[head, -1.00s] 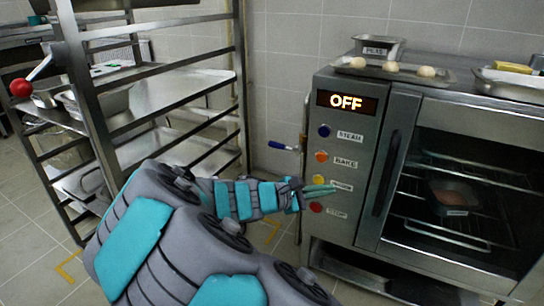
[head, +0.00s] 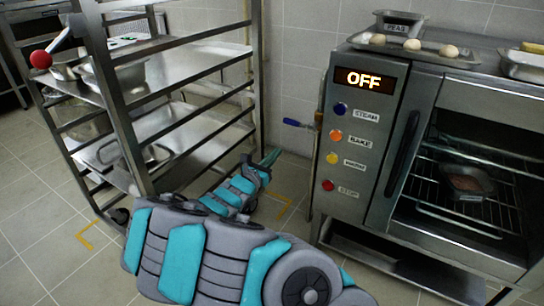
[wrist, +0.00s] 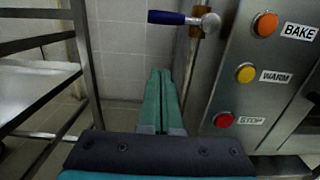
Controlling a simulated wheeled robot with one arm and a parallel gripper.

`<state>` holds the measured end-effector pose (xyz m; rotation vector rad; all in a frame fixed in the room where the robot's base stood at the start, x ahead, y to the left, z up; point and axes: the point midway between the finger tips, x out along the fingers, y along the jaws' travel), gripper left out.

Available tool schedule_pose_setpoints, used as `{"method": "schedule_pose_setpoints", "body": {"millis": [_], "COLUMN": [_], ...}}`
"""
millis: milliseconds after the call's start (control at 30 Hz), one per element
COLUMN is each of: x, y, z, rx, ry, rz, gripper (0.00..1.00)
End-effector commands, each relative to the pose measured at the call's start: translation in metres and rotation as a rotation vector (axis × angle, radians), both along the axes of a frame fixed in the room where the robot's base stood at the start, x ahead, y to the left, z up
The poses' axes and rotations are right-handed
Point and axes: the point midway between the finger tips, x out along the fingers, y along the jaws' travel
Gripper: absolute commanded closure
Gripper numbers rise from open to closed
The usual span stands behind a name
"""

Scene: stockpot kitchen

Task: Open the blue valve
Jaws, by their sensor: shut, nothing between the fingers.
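The blue valve handle (head: 297,123) sticks out to the left of the oven's left side, on a thin vertical pipe. In the wrist view the blue lever (wrist: 166,17) lies level, joined at its right end to a metal hub on a brass fitting (wrist: 196,30). My gripper (head: 268,158) is in the gap between the rack and the oven, lower than the handle and to its left in the head view. In the wrist view my gripper (wrist: 160,78) has its two green fingers together, empty, pointing at the wall below the lever and apart from it.
The oven panel (head: 352,140) has several coloured buttons and an OFF display. A metal rack (head: 185,88) with trays stands on the left, with a red-knobbed lever (head: 41,59) near its top. Tiled floor shows between them. Pans and a tray (head: 415,47) sit on the oven.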

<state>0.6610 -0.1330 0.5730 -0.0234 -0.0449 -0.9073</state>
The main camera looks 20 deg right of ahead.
Motion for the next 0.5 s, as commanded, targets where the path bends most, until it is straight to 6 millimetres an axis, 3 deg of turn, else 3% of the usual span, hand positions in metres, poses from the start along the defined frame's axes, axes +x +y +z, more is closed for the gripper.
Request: {"method": "schedule_pose_setpoints", "body": {"millis": [433, 500], "x": [0.04, 0.042], "y": [-0.053, -0.053], "z": [0.003, 0.017], "rx": [0.005, 0.002], "ry": [0.0, -0.003], "rz": [-0.003, 0.0], "gripper": [1.0, 1.0]}}
